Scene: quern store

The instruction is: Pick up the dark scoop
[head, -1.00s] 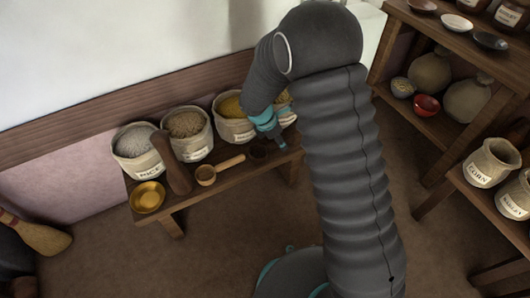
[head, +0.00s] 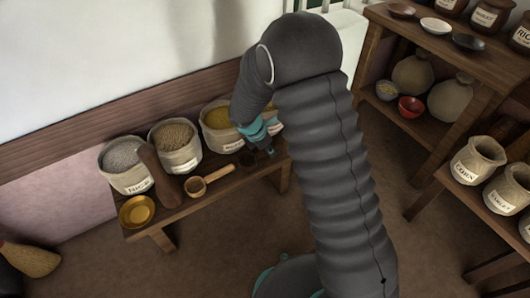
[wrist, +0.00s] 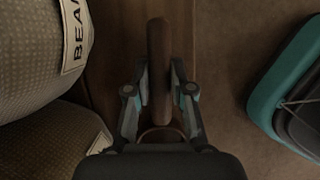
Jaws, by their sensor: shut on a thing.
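The dark scoop (head: 248,160) is at the right part of the wooden bench, partly hidden by my gripper (head: 268,151) in the head view. In the wrist view its long brown handle (wrist: 158,45) runs between the two fingers of my gripper (wrist: 161,82), which are shut on it. Part of its round bowl (wrist: 161,136) shows lower down, mostly covered by the gripper body. I cannot tell whether the scoop touches the bench top.
Several grain sacks (head: 177,149) line the wall behind. A shelf (head: 450,50) with bowls and jars stands right.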

